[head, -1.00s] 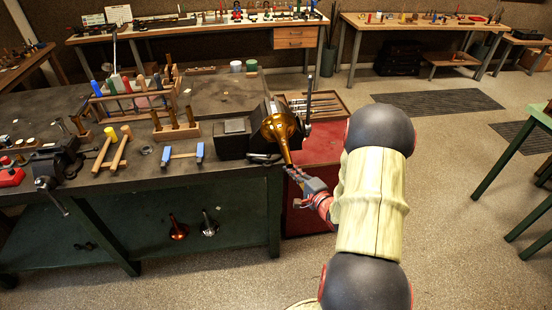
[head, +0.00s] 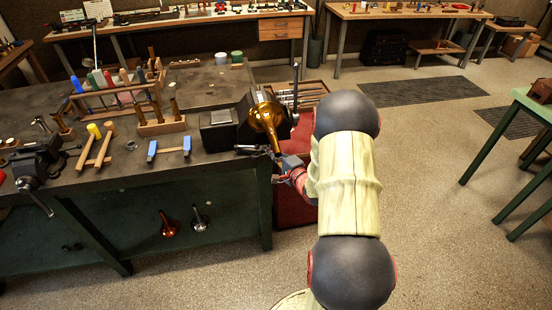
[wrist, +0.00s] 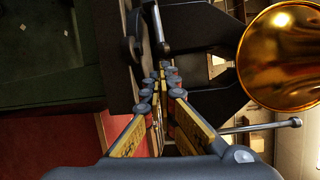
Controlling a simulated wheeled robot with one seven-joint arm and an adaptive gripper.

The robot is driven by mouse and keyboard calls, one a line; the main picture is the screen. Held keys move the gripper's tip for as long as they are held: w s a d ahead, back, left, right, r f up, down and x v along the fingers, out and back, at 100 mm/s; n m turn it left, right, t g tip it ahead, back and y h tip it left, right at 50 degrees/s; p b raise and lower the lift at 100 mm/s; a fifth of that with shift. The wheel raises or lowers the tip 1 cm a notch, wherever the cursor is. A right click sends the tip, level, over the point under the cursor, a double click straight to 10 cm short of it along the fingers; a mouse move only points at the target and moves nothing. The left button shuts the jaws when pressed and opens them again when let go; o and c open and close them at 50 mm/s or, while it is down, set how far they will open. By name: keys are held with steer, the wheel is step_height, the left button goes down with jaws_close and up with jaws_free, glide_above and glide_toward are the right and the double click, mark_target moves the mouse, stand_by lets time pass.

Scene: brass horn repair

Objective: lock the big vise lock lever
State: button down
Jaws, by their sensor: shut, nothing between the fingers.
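The big vise (head: 222,130) is dark and stands at the right end of the bench, with a brass horn bell (head: 265,118) on its right side. The bell also shows at the upper right of the wrist view (wrist: 285,55). A thin metal lever (head: 253,149) lies low at the vise's front; it looks like the lock lever, seen as a short bar in the wrist view (wrist: 159,28). My gripper (head: 279,160) is just below the bell. In the wrist view its fingers (wrist: 163,82) are together and empty, their tips close below that bar; I cannot tell whether they touch.
A metal bar with a knobbed end (wrist: 268,126) passes close to the right of my fingers; it appears upright in the head view (head: 295,88). A red cabinet (head: 290,205) stands beside the bench. Racked tools (head: 120,98) stand farther left. Open floor lies right.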

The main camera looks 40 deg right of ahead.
steer(key=shift+b+x, duration=0.3)
steer(key=shift+x, duration=1.3)
steer(key=shift+s+a+r, duration=0.1)
steer(key=s+a+m+g+h+b, duration=0.1)
steer(key=a+m+h+b, duration=0.1)
steer(key=a, duration=1.1)
steer(key=shift+s+a+m+h, duration=0.2)
steer(key=shift+s+m+h, duration=0.15)
steer(key=shift+h, duration=0.55)
steer(key=shift+w+r, duration=0.1)
steer(key=shift+r, duration=0.1)
steer(key=shift+b, duration=0.3)
